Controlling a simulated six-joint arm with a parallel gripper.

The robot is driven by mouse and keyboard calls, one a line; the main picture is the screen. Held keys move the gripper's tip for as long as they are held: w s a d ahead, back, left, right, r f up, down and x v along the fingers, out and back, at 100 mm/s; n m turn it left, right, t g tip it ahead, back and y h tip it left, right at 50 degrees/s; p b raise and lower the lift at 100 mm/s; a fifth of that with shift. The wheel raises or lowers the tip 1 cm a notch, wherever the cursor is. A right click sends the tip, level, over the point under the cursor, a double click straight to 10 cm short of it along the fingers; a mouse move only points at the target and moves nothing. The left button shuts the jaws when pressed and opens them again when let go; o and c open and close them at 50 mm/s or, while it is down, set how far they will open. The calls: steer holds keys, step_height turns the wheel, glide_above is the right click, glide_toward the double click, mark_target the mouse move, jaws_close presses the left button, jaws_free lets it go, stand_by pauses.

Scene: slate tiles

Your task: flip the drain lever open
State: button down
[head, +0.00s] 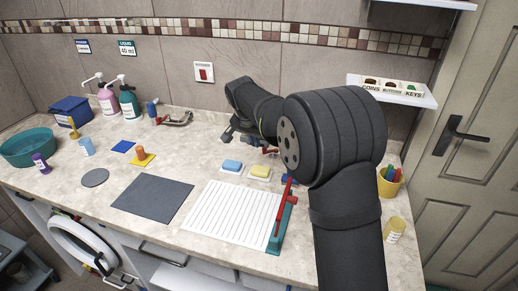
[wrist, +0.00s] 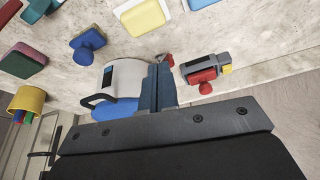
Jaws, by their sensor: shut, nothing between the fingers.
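No part is plainly readable as the drain lever. In the wrist view, a small red piece (wrist: 168,60) shows just beside the fingertips of my gripper (wrist: 158,72); I cannot tell whether they touch. A grey fitting (wrist: 203,65) with a round red knob (wrist: 202,77) and a yellow end lies to the right of the fingertips. A white-and-grey container (wrist: 122,75) with a black handle and blue base stands to their left. My gripper is shut and empty, low over the counter near the wall. In the head view my dark arm hides much of this spot.
A yellow sponge (head: 260,172) and a blue sponge (head: 232,166) lie in front. A white ridged board (head: 232,214) has a red arm (head: 286,204) at its right edge. A yellow pen cup (head: 389,184) stands right. The grey mat (head: 152,201) at left is bare.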

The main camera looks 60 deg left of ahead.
steer(key=shift+v, duration=1.5)
glide_toward(266, 153)
steer(key=f, duration=0.1)
steer(key=s+d+f, duration=0.1)
steer(key=f, duration=0.1)
steer(key=s+f, duration=0.1)
steer(key=f, duration=0.1)
steer(key=shift+s+d, duration=0.15)
steer(key=shift+d, duration=0.25)
steer(key=shift+w+d+n, duration=0.15)
steer(key=shift+w+n, duration=0.1)
steer(key=shift+n, duration=0.35)
steer(key=shift+w+d+f+n+g+y, duration=0.15)
steer(key=shift+w+n+g, duration=0.25)
steer(key=shift+n, duration=0.45)
steer(key=shift+w+d+n+g+y, duration=0.25)
steer(key=shift+w+n, duration=0.2)
steer(key=shift+n, duration=0.4)
steer(key=shift+w+d+n+g+y, duration=0.2)
steer(key=shift+w+n, duration=0.3)
steer(key=shift+n, duration=0.35)
steer(key=shift+w+d+n+g+y, duration=0.25)
steer(key=shift+w+n, duration=0.25)
steer(key=shift+n, duration=0.3)
steer(key=shift+w+d+n+g+y, duration=0.15)
steer(key=shift+w+n+g, duration=0.25)
steer(key=shift+n, duration=0.45)
steer(key=shift+w, duration=0.15)
